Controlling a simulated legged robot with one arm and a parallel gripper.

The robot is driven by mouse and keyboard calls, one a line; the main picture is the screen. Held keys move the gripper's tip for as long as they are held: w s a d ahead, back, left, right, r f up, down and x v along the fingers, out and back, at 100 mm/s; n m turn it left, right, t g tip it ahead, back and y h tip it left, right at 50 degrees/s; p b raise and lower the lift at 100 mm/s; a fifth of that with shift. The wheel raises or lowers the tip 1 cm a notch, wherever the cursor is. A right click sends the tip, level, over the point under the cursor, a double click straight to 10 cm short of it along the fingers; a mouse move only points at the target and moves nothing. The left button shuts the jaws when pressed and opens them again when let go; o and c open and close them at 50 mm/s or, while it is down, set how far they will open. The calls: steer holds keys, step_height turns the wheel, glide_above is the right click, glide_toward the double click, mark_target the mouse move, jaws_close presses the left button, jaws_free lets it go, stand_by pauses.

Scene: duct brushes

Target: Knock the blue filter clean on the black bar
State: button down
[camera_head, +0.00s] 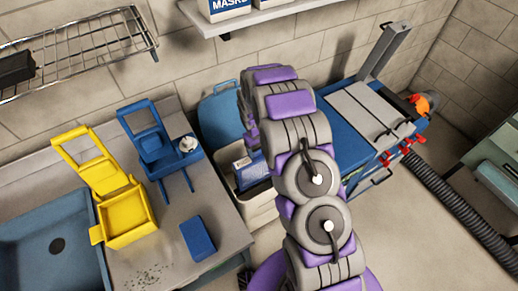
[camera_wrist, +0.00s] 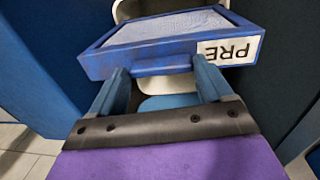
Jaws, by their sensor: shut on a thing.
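The blue filter (camera_wrist: 140,55) fills the top middle of the wrist view. It is a blue frame with a pale pleated face and a white label reading PRE, upside down. My gripper (camera_wrist: 163,72) is shut on the tab at its near edge, one finger on each side. In the head view the filter (camera_head: 251,169) shows partly beside my arm, over the open pale bin (camera_head: 260,208). My arm hides the gripper there. I cannot make out the black bar for sure in either view; my arm and the filter cover part of the bin.
The bin's blue lid (camera_head: 219,115) stands raised behind. A counter (camera_head: 165,255) at left carries a yellow dustpan-like piece (camera_head: 130,215), a blue one (camera_head: 150,145) and a blue block (camera_head: 198,237). A blue bench with grey panels (camera_head: 370,115) stands at right. A ribbed black hose (camera_head: 460,210) lies beyond.

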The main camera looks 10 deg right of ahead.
stand_by(0.4)
steer(key=shift+f, duration=1.1)
steer(key=shift+r, duration=1.25)
steer(key=shift+f, duration=0.1)
steer(key=shift+f, duration=1.2)
steer(key=shift+r+p, duration=0.5)
steer(key=shift+r, duration=0.8)
